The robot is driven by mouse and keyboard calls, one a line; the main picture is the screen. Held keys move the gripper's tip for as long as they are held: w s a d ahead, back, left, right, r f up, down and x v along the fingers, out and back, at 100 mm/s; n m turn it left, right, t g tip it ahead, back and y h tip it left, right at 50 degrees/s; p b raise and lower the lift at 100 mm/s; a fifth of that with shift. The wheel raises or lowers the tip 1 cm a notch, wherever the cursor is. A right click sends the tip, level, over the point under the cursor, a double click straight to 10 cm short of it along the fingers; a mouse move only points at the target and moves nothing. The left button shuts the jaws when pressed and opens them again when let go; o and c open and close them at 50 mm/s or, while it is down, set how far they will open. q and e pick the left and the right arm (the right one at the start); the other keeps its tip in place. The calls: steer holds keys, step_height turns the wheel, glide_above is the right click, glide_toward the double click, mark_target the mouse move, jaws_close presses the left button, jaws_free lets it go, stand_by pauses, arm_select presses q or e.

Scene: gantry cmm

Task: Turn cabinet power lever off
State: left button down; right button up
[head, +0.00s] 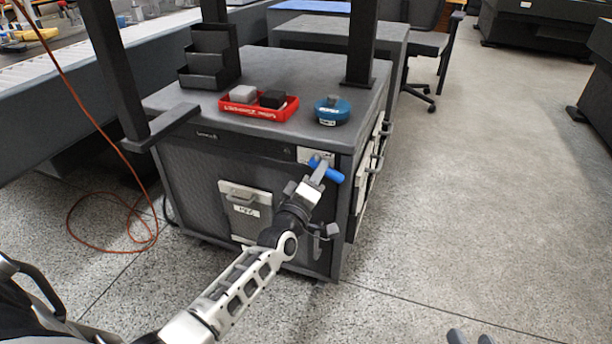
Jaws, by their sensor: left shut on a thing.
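The cabinet (205,175) is a dark grey box. Its power lever (331,174) has a blue handle, which sits at the upper right of the front face beside a small light plate. My left arm reaches in from the lower left, and my left gripper (319,172) is shut on the lever. The gripper hides part of the handle and its mount.
On the cabinet top are a red tray (285,112) with two blocks, a blue round item (333,110) and a black stepped holder (210,55). A dark post stands at each side. An orange cable (112,250) lies at left. The right floor is clear.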

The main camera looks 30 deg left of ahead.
arm_select(q)
steer(key=shift+d+r+n+y, duration=0.15)
steer(key=shift+n+y, duration=0.3)
steer(key=shift+n, duration=0.95)
steer(key=shift+r+n+y, duration=0.15)
steer(key=shift+n+y, duration=0.3)
steer(key=shift+n, duration=0.95)
arm_select(e)
steer(key=shift+r, duration=0.25)
arm_select(q)
steer(key=shift+n, duration=0.3)
arm_select(e)
steer(key=shift+f, duration=0.1)
arm_select(q)
steer(key=c, duration=1.2)
jaws_free()
steer(key=shift+c, duration=0.2)
steer(key=shift+s, duration=0.1)
steer(key=p+v, duration=0.3)
steer(key=v, duration=1.2)
steer(key=shift+s, duration=0.35)
arm_select(e)
steer(key=shift+s+d+f+n+g+h, duration=0.25)
steer(key=shift+d+f+n+g+h, duration=0.15)
steer(key=shift+d+f+n+h, duration=0.15)
arm_select(q)
steer(key=shift+d, duration=0.15)
